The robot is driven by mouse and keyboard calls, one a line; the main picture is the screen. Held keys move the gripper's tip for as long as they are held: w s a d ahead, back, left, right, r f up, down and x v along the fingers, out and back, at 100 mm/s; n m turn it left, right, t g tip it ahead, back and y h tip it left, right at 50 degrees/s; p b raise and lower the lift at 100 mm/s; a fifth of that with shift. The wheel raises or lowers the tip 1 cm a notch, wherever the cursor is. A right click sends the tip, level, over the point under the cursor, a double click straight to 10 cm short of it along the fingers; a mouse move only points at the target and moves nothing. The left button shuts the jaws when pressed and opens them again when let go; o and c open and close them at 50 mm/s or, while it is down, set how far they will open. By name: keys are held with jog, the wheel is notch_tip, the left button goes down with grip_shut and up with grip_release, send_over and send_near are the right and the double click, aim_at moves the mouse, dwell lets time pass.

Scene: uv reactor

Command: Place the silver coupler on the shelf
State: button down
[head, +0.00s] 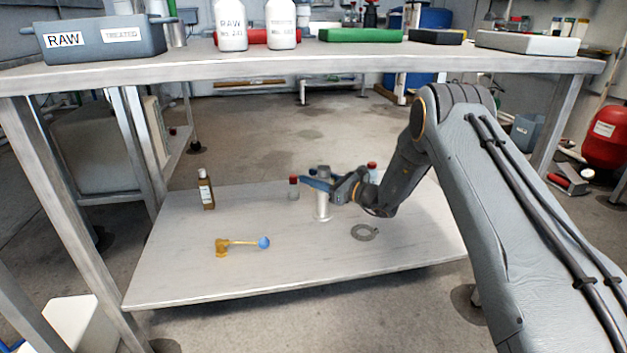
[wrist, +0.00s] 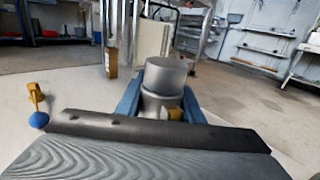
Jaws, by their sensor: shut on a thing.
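The silver coupler (head: 322,207) is a grey metal cylinder with a flared foot, upright at the middle of the low shelf (head: 185,270). My gripper (head: 320,184) reaches in from the right and is shut on its upper part. In the wrist view the coupler (wrist: 166,74) stands between the two blue fingers (wrist: 163,95). Its foot is at or just above the shelf surface; I cannot tell whether it touches. The fingers hide part of its sides.
On the low shelf are a brown bottle (head: 207,192), a yellow valve with a blue ball handle (head: 222,247), a grey ring (head: 364,232) and red-capped vials (head: 294,188). The shelf's front middle is clear.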

jog(key=c, duration=1.2)
grip_release()
jog(key=shift+f, duration=0.15)
jog(key=p, duration=0.4)
send_near(329, 182)
jog(key=x, duration=0.4)
